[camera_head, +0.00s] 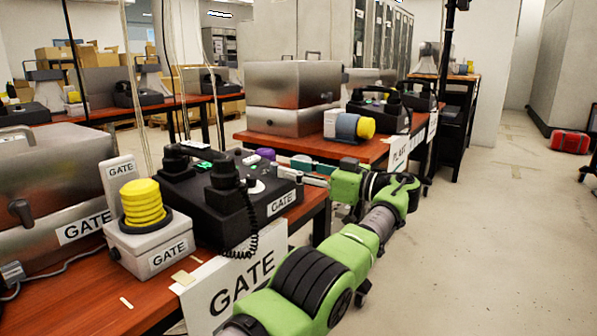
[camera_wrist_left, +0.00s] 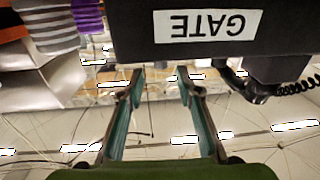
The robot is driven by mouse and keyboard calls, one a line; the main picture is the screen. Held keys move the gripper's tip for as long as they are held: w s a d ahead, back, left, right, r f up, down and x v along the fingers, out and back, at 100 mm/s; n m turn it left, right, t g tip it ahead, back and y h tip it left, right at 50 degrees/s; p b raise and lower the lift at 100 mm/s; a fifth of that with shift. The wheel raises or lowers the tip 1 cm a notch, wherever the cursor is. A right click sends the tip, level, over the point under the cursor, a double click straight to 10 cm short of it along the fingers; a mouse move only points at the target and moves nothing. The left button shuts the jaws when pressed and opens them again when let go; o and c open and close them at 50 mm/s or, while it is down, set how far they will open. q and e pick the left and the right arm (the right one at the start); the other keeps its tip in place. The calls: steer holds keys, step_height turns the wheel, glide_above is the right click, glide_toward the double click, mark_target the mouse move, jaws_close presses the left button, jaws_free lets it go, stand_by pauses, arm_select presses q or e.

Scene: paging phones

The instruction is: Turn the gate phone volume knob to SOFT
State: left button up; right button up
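The black gate phone (camera_head: 232,205) stands on the near wooden table, its handset (camera_head: 200,152) across the top and a GATE label on its front. A pale round dial (camera_head: 256,186) shows on its right part; its marks are too small to read. My left gripper (camera_head: 300,171) is just right of the phone, fingers pointing at it. In the left wrist view the fingers (camera_wrist_left: 160,80) are apart with nothing between them. The phone's black face (camera_wrist_left: 225,42) with its upside-down GATE label lies just beyond the tips, apparently not touched. My right gripper is not in view.
A yellow beacon (camera_head: 142,203) on a grey GATE box and a metal case (camera_head: 50,185) stand left of the phone. A white GATE sign (camera_head: 235,285) hangs at the table's front. Another table (camera_head: 300,143) with a phone stands behind.

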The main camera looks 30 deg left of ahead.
arm_select(q)
steer(key=shift+s+d, duration=0.1)
steer(key=shift+d, duration=0.65)
steer(key=shift+f, duration=0.1)
